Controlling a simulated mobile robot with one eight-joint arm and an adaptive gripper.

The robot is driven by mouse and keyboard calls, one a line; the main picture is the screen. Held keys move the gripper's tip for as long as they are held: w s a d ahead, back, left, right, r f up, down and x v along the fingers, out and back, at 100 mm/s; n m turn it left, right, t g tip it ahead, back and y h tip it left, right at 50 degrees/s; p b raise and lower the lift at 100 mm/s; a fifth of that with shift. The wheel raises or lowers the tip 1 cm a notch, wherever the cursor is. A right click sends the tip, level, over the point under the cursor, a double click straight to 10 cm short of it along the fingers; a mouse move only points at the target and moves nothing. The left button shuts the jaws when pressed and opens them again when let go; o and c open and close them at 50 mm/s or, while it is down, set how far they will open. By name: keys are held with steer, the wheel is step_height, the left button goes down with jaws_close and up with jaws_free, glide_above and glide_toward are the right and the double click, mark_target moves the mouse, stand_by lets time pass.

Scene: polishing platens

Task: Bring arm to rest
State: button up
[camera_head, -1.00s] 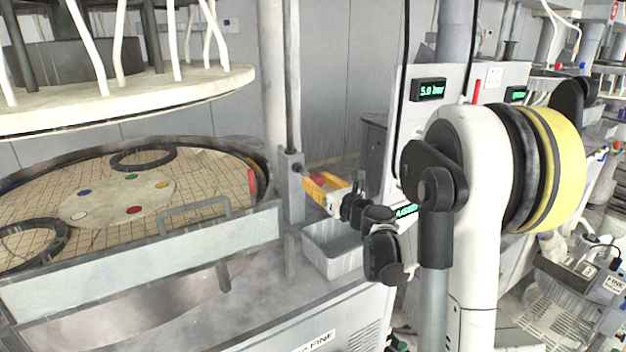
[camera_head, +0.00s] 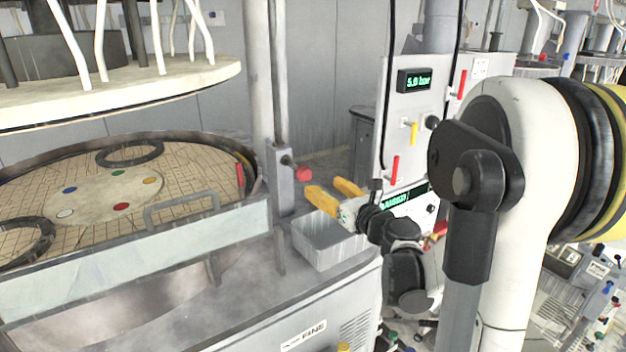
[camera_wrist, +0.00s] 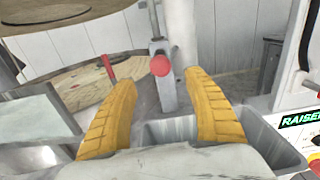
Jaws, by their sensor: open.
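My gripper (camera_head: 334,194) has two yellow fingers, spread apart with nothing between them. In the head view it is above the grey bin on the machine's corner, just right of the red knob (camera_head: 303,174) on the grey post bracket. In the wrist view the yellow fingers (camera_wrist: 162,115) frame the bracket, and the same red knob (camera_wrist: 160,65) shows beyond and between them, apart from both fingertips. My white and black arm reaches in from the right of the head view.
The grey bin (camera_head: 330,250) lies below my gripper. The round platen (camera_head: 180,205) with a raised front wall is at left, under a white upper disc (camera_head: 120,95). A control panel (camera_head: 412,115) with red and yellow levers stands close behind my wrist.

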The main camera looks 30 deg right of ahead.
steer(key=s, duration=0.2)
steer(key=shift+s, duration=0.3)
steer(key=s+a+f+n+g+y, duration=0.2)
steer(key=s+a+n+g, duration=0.2)
steer(key=a+n, duration=0.6)
steer(key=s+a+f+n+g+y, duration=0.1)
steer(key=s+a+f+n+g, duration=0.15)
steer(key=a+n, duration=0.8)
steer(key=s+a+f+n+g+h, duration=0.1)
steer(key=s+f+n+g+h, duration=0.2)
steer(key=s+n, duration=1.1)
steer(key=shift+s+a+f+n+g+h, duration=0.15)
steer(key=shift+s+a+n+g+h, duration=0.2)
steer(key=shift+n+g, duration=0.3)
